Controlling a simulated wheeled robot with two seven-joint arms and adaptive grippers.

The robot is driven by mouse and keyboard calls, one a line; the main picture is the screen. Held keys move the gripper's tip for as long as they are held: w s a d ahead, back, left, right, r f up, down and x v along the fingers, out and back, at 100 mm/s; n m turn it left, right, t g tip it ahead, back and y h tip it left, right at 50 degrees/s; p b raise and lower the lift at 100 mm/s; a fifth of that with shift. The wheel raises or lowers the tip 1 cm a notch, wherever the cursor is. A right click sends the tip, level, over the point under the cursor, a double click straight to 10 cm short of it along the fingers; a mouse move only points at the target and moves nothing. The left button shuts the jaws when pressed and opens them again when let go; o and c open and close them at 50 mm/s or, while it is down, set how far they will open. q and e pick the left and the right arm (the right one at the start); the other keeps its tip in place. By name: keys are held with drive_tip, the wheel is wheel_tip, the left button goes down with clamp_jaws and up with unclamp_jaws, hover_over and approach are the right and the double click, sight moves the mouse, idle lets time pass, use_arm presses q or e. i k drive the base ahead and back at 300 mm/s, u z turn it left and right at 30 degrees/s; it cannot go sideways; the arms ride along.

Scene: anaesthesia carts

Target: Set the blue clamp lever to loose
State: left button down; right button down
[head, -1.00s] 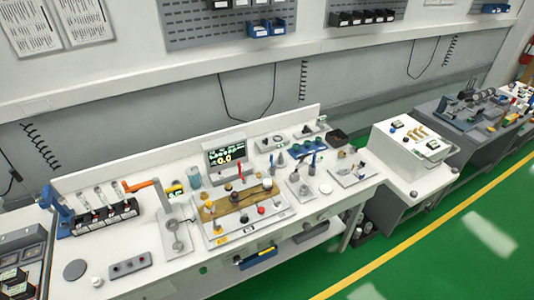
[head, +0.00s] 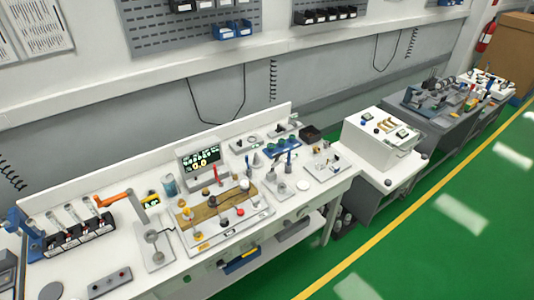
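A slim blue upright piece (head: 289,158) stands on a small pale plate (head: 302,186) towards the right part of the white bench; it may be the blue clamp lever, but it is too small to tell its setting. A larger blue part (head: 18,222) stands at the bench's left end, beside a rack of black-fronted units. Neither of my grippers is in view.
An orange lever (head: 114,199) sticks out over the bench's left part. A lit display (head: 203,163) stands behind a board with a wooden strip (head: 214,207). A white box cart (head: 380,140) stands to the right. The green floor (head: 420,240) in front is clear.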

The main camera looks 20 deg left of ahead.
sight(249, 170)
drive_tip(key=i, duration=1.25)
drive_tip(key=u, duration=2.35)
